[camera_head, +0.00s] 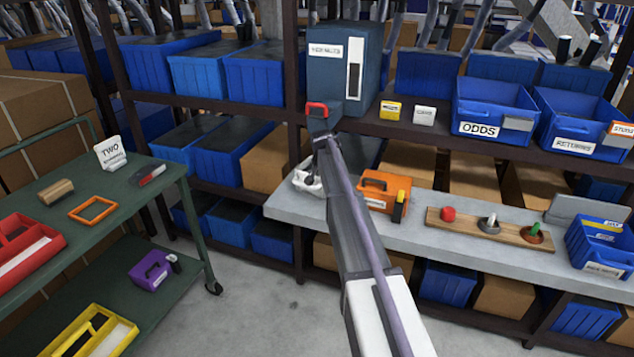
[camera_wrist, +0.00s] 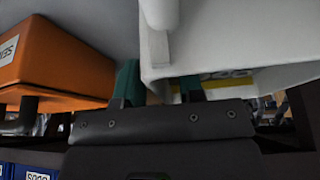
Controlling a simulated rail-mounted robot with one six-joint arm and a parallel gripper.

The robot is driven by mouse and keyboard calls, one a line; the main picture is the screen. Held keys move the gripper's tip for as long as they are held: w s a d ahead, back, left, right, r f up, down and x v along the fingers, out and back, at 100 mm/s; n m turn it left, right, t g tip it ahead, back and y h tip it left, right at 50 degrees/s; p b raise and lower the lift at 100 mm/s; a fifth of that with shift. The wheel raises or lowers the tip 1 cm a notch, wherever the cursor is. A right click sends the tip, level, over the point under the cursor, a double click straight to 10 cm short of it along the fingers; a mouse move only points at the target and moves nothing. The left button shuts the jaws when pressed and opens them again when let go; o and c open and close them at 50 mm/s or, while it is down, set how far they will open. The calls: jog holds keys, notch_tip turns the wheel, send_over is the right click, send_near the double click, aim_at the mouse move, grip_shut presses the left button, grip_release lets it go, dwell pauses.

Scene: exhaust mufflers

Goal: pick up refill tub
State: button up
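What I take to be the refill tub, a white object (camera_head: 305,178), sits at the left end of the grey bench in the head view, partly hidden by my arm. In the wrist view a large white wall with a hanging strip (camera_wrist: 235,35) fills the upper right, very close. My gripper (camera_wrist: 160,85) shows two green-padded fingers spread apart there. The white corner lies between them and partly covers the right finger. I see no clear grip on it. In the head view my gripper is mostly hidden behind my arm.
An orange case (camera_head: 385,188) stands right of the white object and shows close by in the wrist view (camera_wrist: 60,60). A wooden board (camera_head: 490,229) with small knobs lies farther right. A blue-grey dispenser (camera_head: 345,65) stands on the shelf above. The green cart (camera_head: 100,195) is at left.

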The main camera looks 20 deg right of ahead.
grip_shut()
jog(key=shift+r, duration=0.15)
dwell(0.4)
